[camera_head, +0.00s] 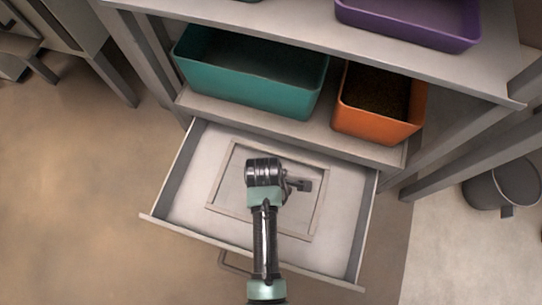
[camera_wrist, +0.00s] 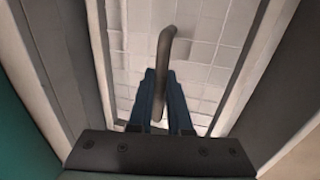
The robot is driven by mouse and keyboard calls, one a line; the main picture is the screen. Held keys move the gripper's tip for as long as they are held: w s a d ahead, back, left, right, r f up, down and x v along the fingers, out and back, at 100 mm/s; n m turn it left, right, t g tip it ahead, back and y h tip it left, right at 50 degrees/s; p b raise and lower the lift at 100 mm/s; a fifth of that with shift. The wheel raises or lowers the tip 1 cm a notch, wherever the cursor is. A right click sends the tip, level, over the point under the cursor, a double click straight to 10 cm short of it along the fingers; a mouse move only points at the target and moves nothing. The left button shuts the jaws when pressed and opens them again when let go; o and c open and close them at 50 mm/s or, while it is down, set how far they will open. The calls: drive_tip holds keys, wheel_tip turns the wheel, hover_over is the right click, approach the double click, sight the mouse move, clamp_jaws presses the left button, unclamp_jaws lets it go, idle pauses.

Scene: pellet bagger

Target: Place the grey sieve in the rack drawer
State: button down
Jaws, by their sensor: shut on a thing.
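The rack drawer (camera_head: 200,170) is pulled out below the shelves in the head view. The grey sieve (camera_head: 321,205), a flat square frame, shows inside the drawer's outline, level-looking, with drawer floor around it. My arm hides part of its middle and near edge. My gripper (camera_head: 302,185) is over the sieve. In the wrist view, my gripper's blue-black fingers (camera_wrist: 160,75) are shut on the sieve's curved grey handle (camera_wrist: 166,42). A pale grid shows beyond the handle between light side bars. I cannot tell whether the sieve touches the drawer floor.
A teal bin (camera_head: 250,78) and an orange bin (camera_head: 375,122) stand on the shelf just above the drawer. A purple bin (camera_head: 420,32) is on the shelf higher up. A grey bucket (camera_head: 505,185) stands on the floor at right. Open floor lies left of the drawer.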

wheel_tip(320, 180, down, 6)
drive_tip(key=b, duration=0.3)
drive_tip(key=shift+f+b, duration=0.1)
drive_tip(key=shift+b, duration=0.25)
drive_tip(key=c, duration=0.8)
unclamp_jaws()
drive_tip(key=shift+c, duration=0.2)
drive_tip(key=r+p, duration=0.2)
drive_tip(key=r, duration=0.1)
drive_tip(key=s+r+p, duration=0.1)
drive_tip(key=r+p, duration=0.2)
drive_tip(key=r, duration=0.1)
drive_tip(key=s+r+p, duration=0.1)
drive_tip(key=r+p, duration=0.2)
drive_tip(key=r, duration=0.1)
drive_tip(key=shift+a+r, duration=0.1)
drive_tip(key=shift+a, duration=0.2)
drive_tip(key=shift+s+r+p, duration=0.15)
drive_tip(key=shift+r+p, duration=0.25)
drive_tip(key=shift+r, duration=0.05)
